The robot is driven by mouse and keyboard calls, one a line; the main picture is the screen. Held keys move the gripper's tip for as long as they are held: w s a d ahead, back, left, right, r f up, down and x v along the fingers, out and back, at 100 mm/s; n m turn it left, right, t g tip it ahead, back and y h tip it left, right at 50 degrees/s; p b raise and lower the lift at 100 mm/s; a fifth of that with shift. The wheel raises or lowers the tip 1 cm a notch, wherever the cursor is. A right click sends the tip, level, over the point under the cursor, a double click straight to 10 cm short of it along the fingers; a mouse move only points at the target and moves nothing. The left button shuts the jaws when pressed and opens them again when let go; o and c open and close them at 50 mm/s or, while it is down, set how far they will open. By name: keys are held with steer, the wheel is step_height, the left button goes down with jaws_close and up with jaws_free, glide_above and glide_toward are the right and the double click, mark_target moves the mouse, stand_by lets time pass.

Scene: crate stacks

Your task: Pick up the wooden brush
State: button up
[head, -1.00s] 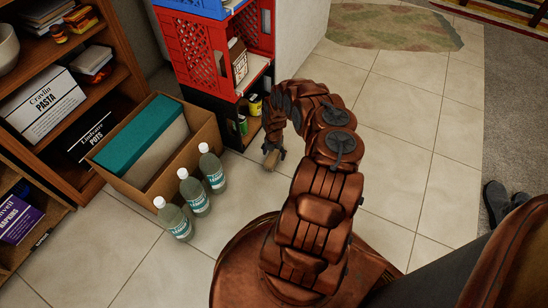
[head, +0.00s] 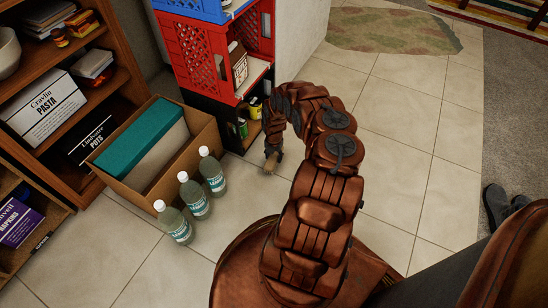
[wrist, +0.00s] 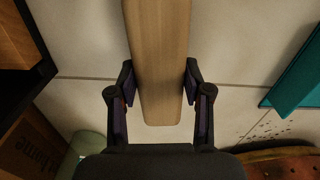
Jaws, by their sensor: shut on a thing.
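The wooden brush (wrist: 158,60) is a long pale wooden piece in the wrist view, running from the top edge down between the fingers. My gripper (wrist: 158,82) is shut on it, with one dark finger against each side. In the head view my gripper (head: 272,156) hangs at the end of the curled arm, above the tiled floor beside the crate stack. A small tan part of the brush (head: 270,168) shows below it. The far end of the brush is outside the wrist view.
A stack of blue, red and black crates (head: 197,60) stands just behind my gripper. A cardboard box (head: 205,135) and three clear bottles (head: 194,198) stand to the left. Wooden shelves (head: 110,105) line the far left. The tiled floor to the right (head: 395,150) is clear.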

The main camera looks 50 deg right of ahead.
mark_target(274, 156)
step_height(274, 156, up, 4)
steer(key=shift+s+f+p, duration=0.1)
steer(key=shift+p, duration=1)
steer(key=s+a+p, duration=0.3)
steer(key=s+p, duration=0.3)
steer(key=s, duration=0.9)
steer(key=shift+s+r, duration=0.25)
steer(key=shift+r, duration=0.1)
steer(key=shift+a, duration=0.1)
steer(key=o, duration=0.6)
steer(key=shift+c, duration=0.2)
steer(key=c, duration=0.4)
